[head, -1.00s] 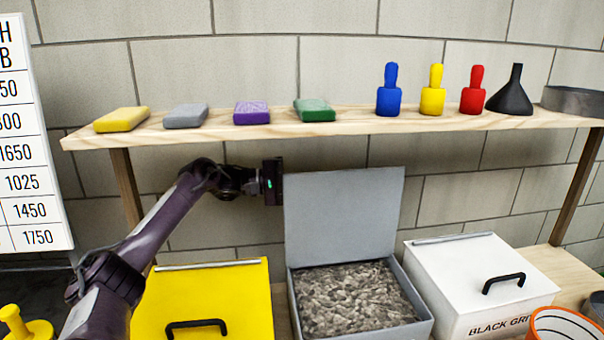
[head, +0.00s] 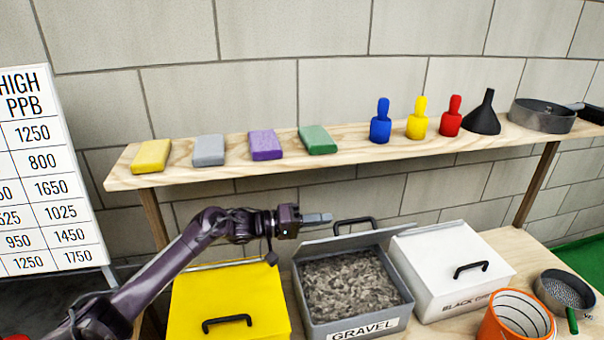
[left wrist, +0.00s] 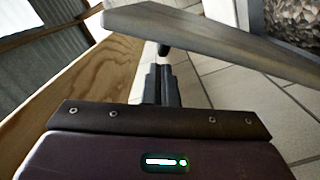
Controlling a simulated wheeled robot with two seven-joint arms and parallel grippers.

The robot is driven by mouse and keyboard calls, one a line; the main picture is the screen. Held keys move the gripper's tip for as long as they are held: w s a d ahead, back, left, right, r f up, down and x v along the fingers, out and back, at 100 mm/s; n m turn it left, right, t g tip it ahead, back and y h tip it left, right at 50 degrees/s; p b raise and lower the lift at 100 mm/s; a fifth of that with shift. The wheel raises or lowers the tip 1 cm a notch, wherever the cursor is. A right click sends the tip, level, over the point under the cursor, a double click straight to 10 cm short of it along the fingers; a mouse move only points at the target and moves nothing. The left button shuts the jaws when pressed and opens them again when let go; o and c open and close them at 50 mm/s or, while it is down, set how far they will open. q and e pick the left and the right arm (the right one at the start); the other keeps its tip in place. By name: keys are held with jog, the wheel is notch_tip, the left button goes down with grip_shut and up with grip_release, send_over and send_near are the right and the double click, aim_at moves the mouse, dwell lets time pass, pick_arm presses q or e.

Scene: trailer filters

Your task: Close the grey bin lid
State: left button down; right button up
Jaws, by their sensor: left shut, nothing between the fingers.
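The grey bin (head: 352,328), labelled GRAVEL, stands between a yellow and a white bin with gravel (head: 345,285) showing inside. Its grey lid (head: 345,243) is at the rear edge, tilted partway and seen nearly edge-on, with its dark handle (head: 355,222) sticking up behind. My left gripper (head: 327,218) is shut and empty, just left of the handle and at the lid's outer side. In the left wrist view the lid (left wrist: 215,42) is a grey slab just beyond the shut fingertips (left wrist: 161,72); I cannot tell whether they touch. My right gripper is not in view.
A yellow bin (head: 230,300) and a white bin (head: 455,265) flank the grey one, lids closed. A wooden shelf (head: 345,160) with blocks, bottles and a funnel hangs above the arm. An orange bucket (head: 515,318) and a sieve (head: 565,290) stand at right.

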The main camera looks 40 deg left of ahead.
pick_arm(q)
jog(key=s+d+f+m+p, duration=0.1)
jog(key=s+d+f+m, duration=0.4)
jog(key=d+f, duration=0.2)
jog(key=shift+s+d+f+m, duration=0.3)
jog(key=shift+s+d+f, duration=0.1)
jog(key=shift+f, duration=0.35)
